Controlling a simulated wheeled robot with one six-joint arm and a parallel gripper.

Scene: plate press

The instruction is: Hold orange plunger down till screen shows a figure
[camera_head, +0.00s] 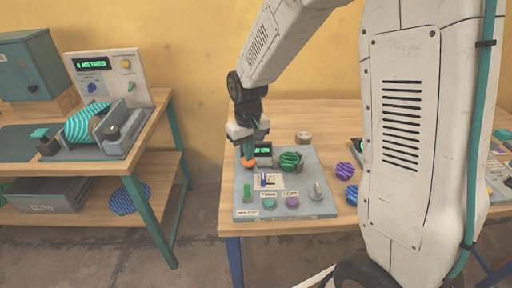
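The orange plunger (249,163) shows at the back left of a grey panel (300,209) on the wooden table. My gripper (249,154) is right over it, pointing down, with its tips at or just above its top. I cannot tell whether they touch, or whether the fingers are open or shut. A small dark screen (263,150) with green marks sits just right of my gripper. It is partly covered and its marks are too small to read. A green and black striped round piece (289,160) is right of the screen.
The panel also bears a green switch (247,191), a teal button (269,203), a purple button (292,202) and a silver knob (318,191). Purple striped pieces (345,171) lie to its right. Another bench (150,125) with a lit display stands at left, across a floor gap.

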